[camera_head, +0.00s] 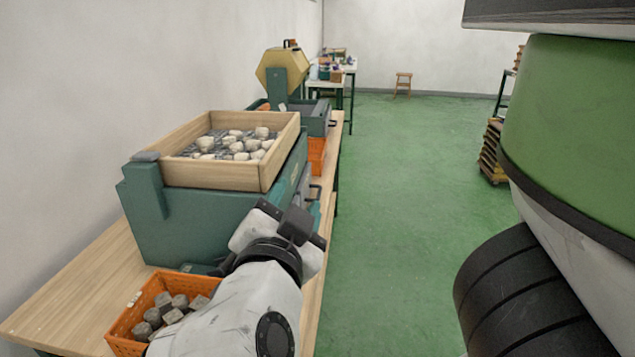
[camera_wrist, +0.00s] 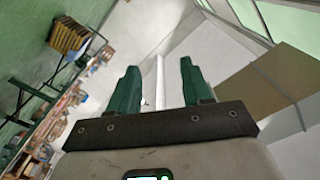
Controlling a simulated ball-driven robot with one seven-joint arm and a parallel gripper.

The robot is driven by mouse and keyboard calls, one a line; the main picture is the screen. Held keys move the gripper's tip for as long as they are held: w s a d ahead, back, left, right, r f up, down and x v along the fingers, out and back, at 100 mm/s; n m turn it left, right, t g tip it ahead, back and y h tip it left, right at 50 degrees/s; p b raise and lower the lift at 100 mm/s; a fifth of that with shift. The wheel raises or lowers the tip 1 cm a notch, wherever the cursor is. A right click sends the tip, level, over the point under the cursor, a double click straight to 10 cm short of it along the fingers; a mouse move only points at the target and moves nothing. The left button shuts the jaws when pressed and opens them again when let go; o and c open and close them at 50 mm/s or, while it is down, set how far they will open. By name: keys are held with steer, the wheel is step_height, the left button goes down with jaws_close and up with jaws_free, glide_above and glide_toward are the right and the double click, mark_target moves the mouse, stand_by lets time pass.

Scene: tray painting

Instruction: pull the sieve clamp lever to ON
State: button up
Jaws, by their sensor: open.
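The sieve, a pale wooden frame (camera_head: 278,165) holding several whitish stones (camera_head: 240,145), sits on a teal machine body (camera_head: 185,228) at the left of the head view. A grey-topped post (camera_head: 146,178) stands at the machine's near left corner. A small dark handle (camera_head: 316,192) shows at the machine's right side; I cannot tell whether it is the clamp lever. My gripper (camera_wrist: 158,72) is open, its two green fingers apart with nothing between them. In the head view my arm reaches alongside the machine's near right side, and the fingers cannot be made out.
An orange crate (camera_head: 122,325) of grey blocks stands on the wooden bench (camera_head: 75,290) beside my arm. A yellow hexagonal drum (camera_head: 272,74) is farther back. The green floor (camera_head: 400,200) right of the bench is clear. Stacked pallets (camera_head: 490,155) stand at the right.

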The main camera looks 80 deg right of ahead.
steer(key=shift+s+a+r+p, duration=0.25)
steer(key=shift+s+p, duration=0.35)
steer(key=shift+p, duration=0.45)
steer(key=shift+s+a+r+p, duration=0.2)
steer(key=shift+s+r+p, duration=0.3)
steer(key=shift+p, duration=0.6)
steer(key=shift+s+a+r+p, duration=0.2)
steer(key=shift+s+p, duration=0.5)
steer(key=shift+p, duration=0.35)
